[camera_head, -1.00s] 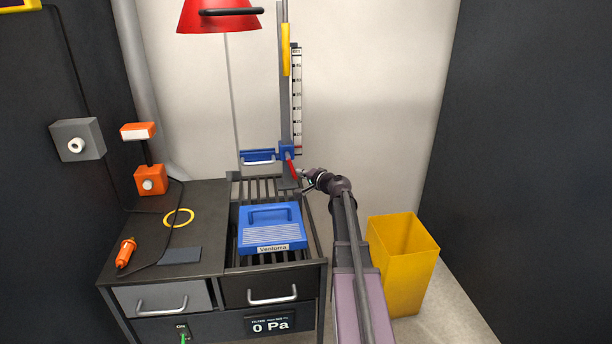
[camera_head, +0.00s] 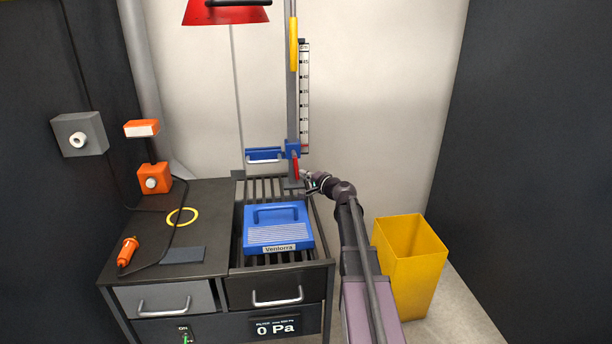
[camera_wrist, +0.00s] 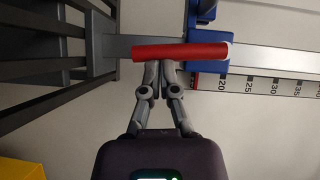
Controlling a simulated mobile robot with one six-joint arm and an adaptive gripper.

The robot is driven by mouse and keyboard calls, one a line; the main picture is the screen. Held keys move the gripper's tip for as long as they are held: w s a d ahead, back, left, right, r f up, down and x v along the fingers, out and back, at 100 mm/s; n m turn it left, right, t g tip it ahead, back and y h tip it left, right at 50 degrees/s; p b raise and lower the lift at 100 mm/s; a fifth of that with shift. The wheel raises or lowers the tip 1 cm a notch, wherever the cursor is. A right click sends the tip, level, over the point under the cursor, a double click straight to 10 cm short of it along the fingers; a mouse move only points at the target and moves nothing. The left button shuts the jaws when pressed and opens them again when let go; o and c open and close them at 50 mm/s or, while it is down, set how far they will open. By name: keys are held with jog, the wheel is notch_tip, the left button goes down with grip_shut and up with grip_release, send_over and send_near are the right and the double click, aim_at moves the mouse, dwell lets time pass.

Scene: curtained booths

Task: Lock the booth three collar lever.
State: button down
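The red collar lever (camera_head: 296,167) hangs nearly straight down from the blue collar (camera_head: 292,149) on the upright grey post (camera_head: 292,108). In the wrist view the lever (camera_wrist: 180,52) lies crosswise just ahead of my fingertips, with the blue collar (camera_wrist: 207,30) near its right end. My gripper (camera_wrist: 158,66) has its two fingers together, tips at or very near the lever's side; I cannot tell whether they touch it. Nothing shows held between them. In the head view my gripper (camera_head: 306,177) is just right of the lever. No booth number shows.
A blue Ventorra box (camera_head: 278,235) sits on the slatted rack below. A red hood (camera_head: 226,12) hangs above left. A yellow bin (camera_head: 408,265) stands right of my arm. A scale (camera_head: 304,95) runs beside the post. Open floor lies right of the bin.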

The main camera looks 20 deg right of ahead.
jog(key=shift+a, duration=0.1)
dwell(0.3)
jog(key=shift+s+d, duration=0.25)
jog(key=shift+d, duration=0.4)
jog(key=shift+s+d+r, duration=0.1)
jog(key=shift+s+d, duration=0.15)
jog(key=shift+d, duration=0.25)
jog(key=shift+s+d+r, duration=0.1)
jog(key=shift+s+d, duration=0.15)
jog(key=shift+d, duration=0.25)
jog(key=v, duration=1)
jog(key=shift+d+f+p, duration=0.2)
jog(key=shift+f+p, duration=0.05)
jog(key=shift+p, duration=0.05)
jog(key=shift+s+d+r+m, duration=0.1)
jog(key=shift+d+m, duration=0.2)
